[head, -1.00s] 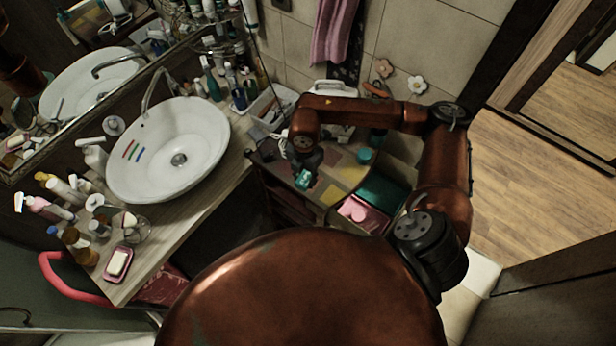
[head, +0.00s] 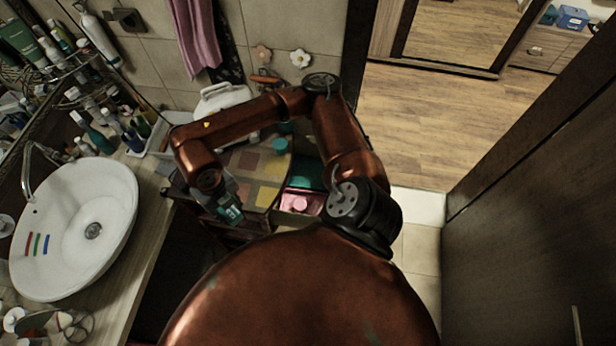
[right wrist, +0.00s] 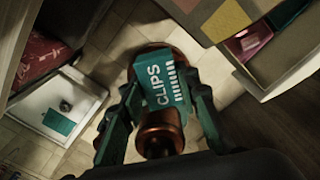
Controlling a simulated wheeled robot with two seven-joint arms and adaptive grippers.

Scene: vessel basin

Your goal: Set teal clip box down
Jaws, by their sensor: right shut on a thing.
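In the right wrist view floor tiles lie behind the box, and the cabinet top (right wrist: 190,4) is to the upper right. I cannot tell its height. My left gripper is not in view.
An open drawer with a pink container (head: 300,203) sits to the right of the cabinet top. A white basin (head: 80,228) stands on the counter at left. A teal round item (head: 281,144) is at the cabinet's back. A white tray-like object (right wrist: 62,103) lies low at left.

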